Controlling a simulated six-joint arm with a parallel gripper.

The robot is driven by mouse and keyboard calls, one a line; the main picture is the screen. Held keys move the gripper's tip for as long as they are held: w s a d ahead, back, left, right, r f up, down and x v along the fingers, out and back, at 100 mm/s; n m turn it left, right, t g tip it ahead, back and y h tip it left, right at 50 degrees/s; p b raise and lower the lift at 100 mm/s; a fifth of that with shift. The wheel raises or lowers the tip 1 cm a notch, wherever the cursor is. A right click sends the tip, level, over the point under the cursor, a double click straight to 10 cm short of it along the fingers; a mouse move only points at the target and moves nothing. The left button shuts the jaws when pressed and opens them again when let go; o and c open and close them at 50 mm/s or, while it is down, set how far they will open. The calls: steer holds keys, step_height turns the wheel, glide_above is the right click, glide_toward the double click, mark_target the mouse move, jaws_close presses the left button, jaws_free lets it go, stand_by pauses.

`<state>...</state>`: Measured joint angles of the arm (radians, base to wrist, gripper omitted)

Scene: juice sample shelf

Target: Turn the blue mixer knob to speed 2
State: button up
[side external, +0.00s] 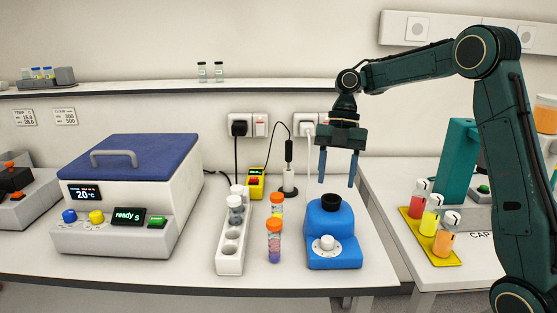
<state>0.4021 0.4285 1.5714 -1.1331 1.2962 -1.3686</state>
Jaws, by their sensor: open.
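The blue mixer (333,222) stands on the bench near its right front edge, with a black cup on top. Its round knob (327,243) is white or light grey and sits on the sloped front face. The speed marks around it are too small to read. My gripper (337,184) points down above and slightly behind the mixer's top. Its two blue fingers are apart, with nothing between them. It does not touch the knob.
Capped sample tubes (274,240) and a white rack (230,252) stand close left of the mixer. A white box with a blue lid (128,165) is farther left. Juice bottles on a yellow tray (416,238) are to the right, across a gap. Cables hang behind.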

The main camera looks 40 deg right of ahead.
mark_target(328, 238)
steer(key=shift+w+n, duration=0.1)
steer(key=shift+n, duration=0.2)
steer(key=shift+a+f, duration=0.1)
steer(key=shift+f, duration=0.1)
steer(key=shift+x, duration=6.7)
steer(key=c, duration=1)
